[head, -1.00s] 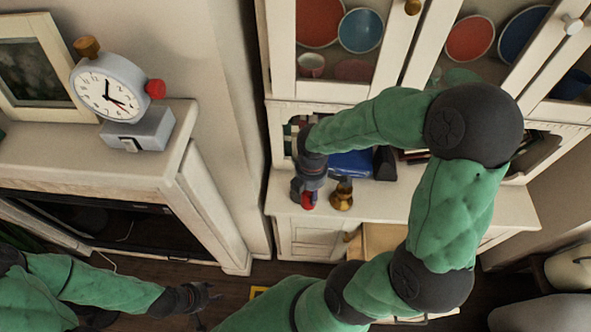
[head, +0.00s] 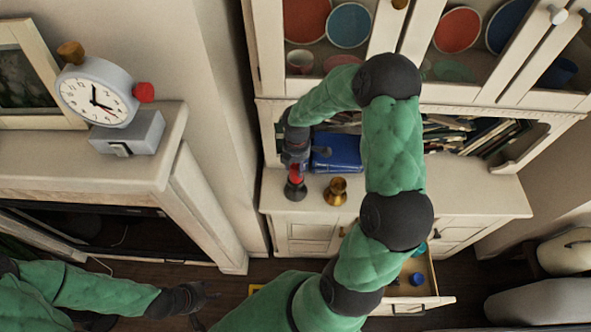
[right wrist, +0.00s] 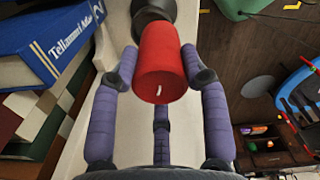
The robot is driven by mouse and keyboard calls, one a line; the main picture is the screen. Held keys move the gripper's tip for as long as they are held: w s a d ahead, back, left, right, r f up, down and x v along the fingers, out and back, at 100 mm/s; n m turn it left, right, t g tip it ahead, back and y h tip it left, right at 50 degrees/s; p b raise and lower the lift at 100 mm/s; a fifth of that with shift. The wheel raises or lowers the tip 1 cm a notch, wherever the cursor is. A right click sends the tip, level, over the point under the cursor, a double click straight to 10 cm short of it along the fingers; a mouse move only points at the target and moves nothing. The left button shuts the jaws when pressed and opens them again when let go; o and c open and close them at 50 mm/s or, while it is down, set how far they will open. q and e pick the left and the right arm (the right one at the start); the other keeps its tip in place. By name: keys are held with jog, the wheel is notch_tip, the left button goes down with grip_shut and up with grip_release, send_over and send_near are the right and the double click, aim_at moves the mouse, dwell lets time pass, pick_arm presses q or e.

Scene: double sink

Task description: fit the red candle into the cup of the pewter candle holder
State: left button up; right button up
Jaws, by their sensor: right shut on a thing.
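My right gripper (head: 296,165) is shut on the red candle (right wrist: 160,58), which lies between its fingers in the right wrist view. The candle also shows in the head view (head: 296,174), under the gripper. The dark pewter candle holder (head: 295,190) stands on the cabinet counter directly below the candle. Its dark round top (right wrist: 152,12) shows at the candle's far end in the wrist view. The candle hides the cup there, so I cannot tell whether its end is inside. My left gripper (head: 200,296) is low at the left, away from these things; its finger gap is unclear.
A brass holder (head: 336,190) stands just right of the pewter one. A blue book (head: 337,153) lies behind on the counter (head: 450,195). An open drawer (head: 410,290) sticks out below. A clock (head: 97,92) stands on the mantel at the left.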

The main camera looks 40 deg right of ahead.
jog(key=shift+w+d+f, duration=0.15)
jog(key=shift+w+f, duration=0.15)
jog(key=shift+f, duration=0.2)
jog(key=shift+w+d+f, duration=0.15)
jog(key=shift+w+f, duration=0.1)
jog(key=shift+f, duration=1.55)
jog(key=shift+f, duration=0.15)
jog(key=o, duration=1.2)
jog(key=shift+o, duration=0.2)
